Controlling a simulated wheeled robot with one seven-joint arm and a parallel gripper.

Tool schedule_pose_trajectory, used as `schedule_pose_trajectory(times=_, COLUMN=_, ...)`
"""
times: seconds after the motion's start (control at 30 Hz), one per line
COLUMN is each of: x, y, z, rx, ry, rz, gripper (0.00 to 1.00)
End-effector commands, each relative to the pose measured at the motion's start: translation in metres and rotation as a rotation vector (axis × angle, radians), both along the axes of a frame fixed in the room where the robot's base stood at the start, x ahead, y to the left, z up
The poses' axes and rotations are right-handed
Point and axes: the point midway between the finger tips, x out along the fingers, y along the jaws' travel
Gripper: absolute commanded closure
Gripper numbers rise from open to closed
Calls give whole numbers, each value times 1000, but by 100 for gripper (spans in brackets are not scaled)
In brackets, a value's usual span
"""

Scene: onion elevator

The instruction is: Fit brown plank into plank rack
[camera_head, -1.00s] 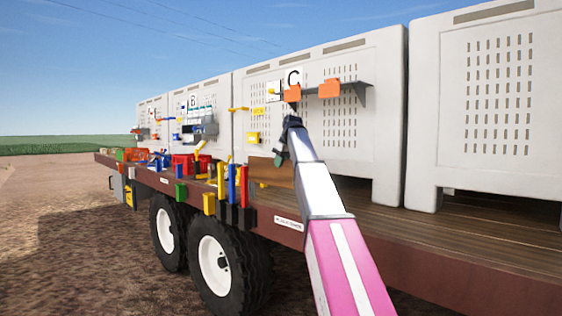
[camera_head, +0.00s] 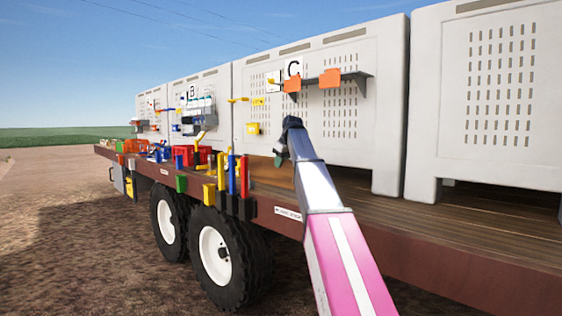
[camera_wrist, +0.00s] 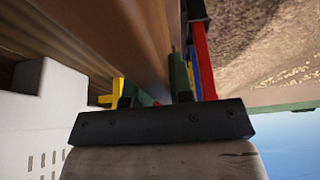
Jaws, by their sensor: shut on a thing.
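The brown plank (camera_wrist: 147,55) is between the two fingers of my gripper (camera_wrist: 154,85) in the wrist view and stretches away from them towards the top. My gripper (camera_head: 281,158) also shows in the head view, low over the trailer deck, where the plank is hard to tell from the wood. The plank rack (camera_head: 232,207) is a row of black holders on the trailer's near edge, left of and below my gripper. Red, blue and yellow planks stand upright there. A red one (camera_wrist: 204,62) shows beside the fingers in the wrist view. I see no contact between plank and rack.
Large white crates (camera_head: 490,110) stand along the deck behind my arm. A grey shelf (camera_head: 355,80) with two orange blocks sticks out above my gripper. Several coloured parts (camera_head: 185,155) crowd the deck to the left. The deck (camera_head: 420,218) on the right is clear.

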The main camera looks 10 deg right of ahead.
Motion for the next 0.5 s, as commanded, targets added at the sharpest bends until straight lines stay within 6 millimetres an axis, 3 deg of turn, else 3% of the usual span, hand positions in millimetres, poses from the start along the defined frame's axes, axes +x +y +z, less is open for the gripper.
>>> schedule_pose_trajectory(times=0.5, x=0, y=0, z=-21, rx=0, ry=0, rz=0, gripper=100)
